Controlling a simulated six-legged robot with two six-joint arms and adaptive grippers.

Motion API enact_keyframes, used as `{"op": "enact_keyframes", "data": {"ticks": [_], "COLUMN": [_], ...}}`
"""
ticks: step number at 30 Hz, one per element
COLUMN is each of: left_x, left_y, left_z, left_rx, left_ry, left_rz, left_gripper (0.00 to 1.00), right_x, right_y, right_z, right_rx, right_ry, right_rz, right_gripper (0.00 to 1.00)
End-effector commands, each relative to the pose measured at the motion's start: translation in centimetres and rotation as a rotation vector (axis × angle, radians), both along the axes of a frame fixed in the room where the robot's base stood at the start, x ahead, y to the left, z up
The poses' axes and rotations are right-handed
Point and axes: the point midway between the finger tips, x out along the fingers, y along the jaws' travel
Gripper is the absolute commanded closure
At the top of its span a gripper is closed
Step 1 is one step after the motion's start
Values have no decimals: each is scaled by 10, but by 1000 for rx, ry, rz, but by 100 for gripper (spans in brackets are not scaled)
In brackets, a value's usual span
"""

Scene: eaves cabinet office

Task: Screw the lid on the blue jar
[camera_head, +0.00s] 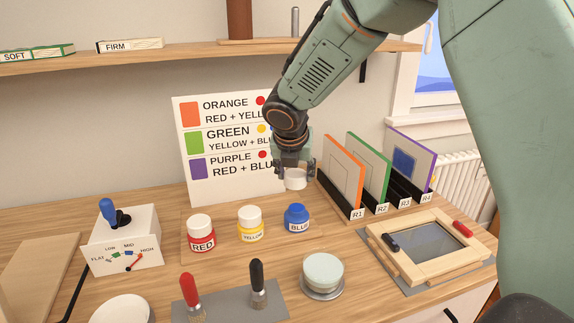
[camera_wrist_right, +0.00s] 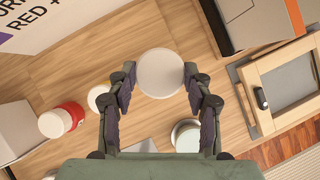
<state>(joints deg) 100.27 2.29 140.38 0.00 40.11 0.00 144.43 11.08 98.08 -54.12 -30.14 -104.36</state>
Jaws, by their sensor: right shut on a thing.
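The blue jar (camera_head: 297,219) stands upright on the desk, right of the other paint jars, with no white lid on it. My right gripper (camera_head: 295,173) is shut on a white round lid (camera_head: 295,181), held above and apart from the blue jar. In the right wrist view the lid (camera_wrist_right: 160,72) sits between both fingers of the gripper (camera_wrist_right: 160,78), and the blue jar cannot be seen there. My left gripper is in neither view.
The red jar (camera_head: 201,234) and yellow jar (camera_head: 250,224) wear white lids. Right stand panels in a rack (camera_head: 356,214) and a wooden frame (camera_head: 400,262). In front are a round pale-topped pot (camera_head: 323,272), a red-handled tool (camera_head: 189,290) and a black-handled one (camera_head: 257,275). A colour chart (camera_head: 190,165) stands behind.

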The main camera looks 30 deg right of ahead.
Motion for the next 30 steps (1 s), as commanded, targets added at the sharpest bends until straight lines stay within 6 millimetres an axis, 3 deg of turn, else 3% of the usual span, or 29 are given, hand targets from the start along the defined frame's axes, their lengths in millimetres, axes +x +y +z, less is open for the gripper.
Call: {"op": "enact_keyframes", "data": {"ticks": [22,30], "left_x": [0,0], "left_y": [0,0], "left_z": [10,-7], "left_rx": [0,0], "left_ry": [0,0], "left_rz": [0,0], "left_gripper": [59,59], "right_x": [0,0], "right_y": [-3,-3], "right_z": [2,-22], "right_rx": [0,0], "right_ry": [0,-1], "right_rz": [-60,-60], "right_gripper": [71,71]}}
